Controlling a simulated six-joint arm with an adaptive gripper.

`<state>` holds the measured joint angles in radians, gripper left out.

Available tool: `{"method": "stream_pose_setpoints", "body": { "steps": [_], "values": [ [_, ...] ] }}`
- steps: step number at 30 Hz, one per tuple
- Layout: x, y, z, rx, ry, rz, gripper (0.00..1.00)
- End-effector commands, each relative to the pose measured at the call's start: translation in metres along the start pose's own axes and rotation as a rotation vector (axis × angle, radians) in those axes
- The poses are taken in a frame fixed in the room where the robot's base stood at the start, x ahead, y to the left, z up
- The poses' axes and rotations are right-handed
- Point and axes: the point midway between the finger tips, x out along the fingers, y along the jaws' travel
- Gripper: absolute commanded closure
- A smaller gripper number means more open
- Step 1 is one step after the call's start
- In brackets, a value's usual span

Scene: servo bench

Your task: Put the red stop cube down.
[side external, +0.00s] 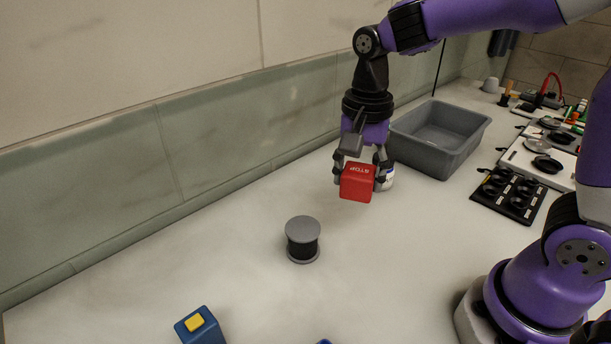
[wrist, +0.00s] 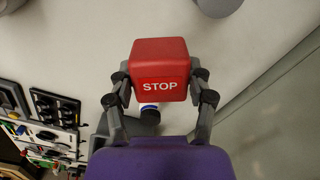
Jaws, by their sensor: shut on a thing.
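The red stop cube (side external: 357,182) has white STOP lettering. My gripper (side external: 358,172) is shut on it and holds it between its two fingers, apparently above the bench. In the wrist view the red stop cube (wrist: 160,70) sits between the fingertips of my gripper (wrist: 160,84), with its STOP face towards the camera. A small white and blue object (side external: 386,178) stands just behind the cube to the right and is partly hidden by the gripper.
A black spool with grey ends (side external: 302,240) stands left of the cube. A blue block with a yellow button (side external: 199,326) is near the front edge. A grey bin (side external: 437,137) is behind to the right, with a black tray (side external: 508,194) beside it. The bench between is clear.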

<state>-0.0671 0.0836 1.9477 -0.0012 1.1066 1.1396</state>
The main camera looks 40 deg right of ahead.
Motion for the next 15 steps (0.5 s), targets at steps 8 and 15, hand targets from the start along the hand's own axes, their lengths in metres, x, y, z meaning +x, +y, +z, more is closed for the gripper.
{"method": "stream_pose_setpoints", "body": {
  "steps": [8,15],
  "values": [
    [-0.001,0.067,-0.082,0.404,0.003,-0.002,0.81],
    [0.006,0.096,-0.105,0.507,0.000,0.001,0.81]
  ]
}}
